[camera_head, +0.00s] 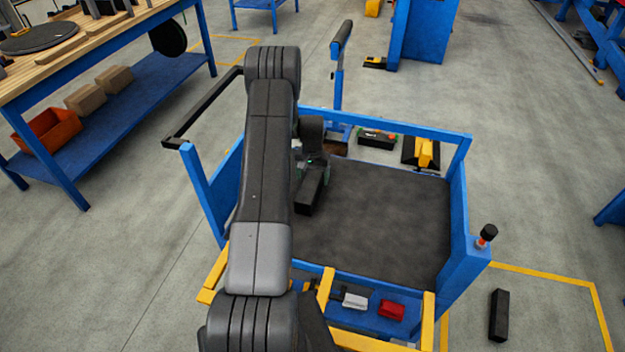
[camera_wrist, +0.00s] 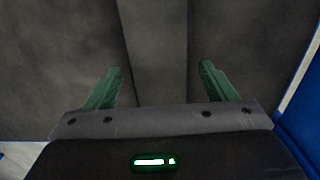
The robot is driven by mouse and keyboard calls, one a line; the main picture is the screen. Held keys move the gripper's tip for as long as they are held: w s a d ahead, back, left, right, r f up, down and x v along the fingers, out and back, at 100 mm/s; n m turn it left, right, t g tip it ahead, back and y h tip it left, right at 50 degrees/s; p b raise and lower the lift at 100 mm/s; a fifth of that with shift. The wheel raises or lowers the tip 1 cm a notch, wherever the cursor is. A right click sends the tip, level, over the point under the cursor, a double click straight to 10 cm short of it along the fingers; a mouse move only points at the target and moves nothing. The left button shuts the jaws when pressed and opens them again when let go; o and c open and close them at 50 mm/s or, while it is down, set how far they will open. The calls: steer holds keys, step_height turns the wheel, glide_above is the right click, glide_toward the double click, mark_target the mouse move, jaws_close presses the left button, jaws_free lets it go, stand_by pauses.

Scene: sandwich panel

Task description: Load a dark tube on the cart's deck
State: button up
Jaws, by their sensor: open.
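A dark square tube (camera_head: 307,199) lies on the left part of the cart's dark deck (camera_head: 385,220). In the wrist view the tube (camera_wrist: 155,40) runs lengthwise between the green fingers of my gripper (camera_wrist: 162,67). The fingers are apart, with a gap to the tube on each side. In the head view my arm hides part of the deck and much of my gripper (camera_head: 313,168). A second dark tube (camera_head: 499,315) lies on the floor to the right of the cart, inside yellow floor lines.
The cart's blue side panel (camera_head: 457,220) and rails enclose the deck. White (camera_head: 355,300) and red (camera_head: 391,310) items sit on a lower shelf at the near side. A workbench (camera_head: 95,50) stands at left. The right of the deck is clear.

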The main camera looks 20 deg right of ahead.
mark_target(312, 178)
step_height(312, 178, up, 10)
steer(key=b, duration=0.1)
steer(key=shift+r, duration=0.2)
stand_by(0.5)
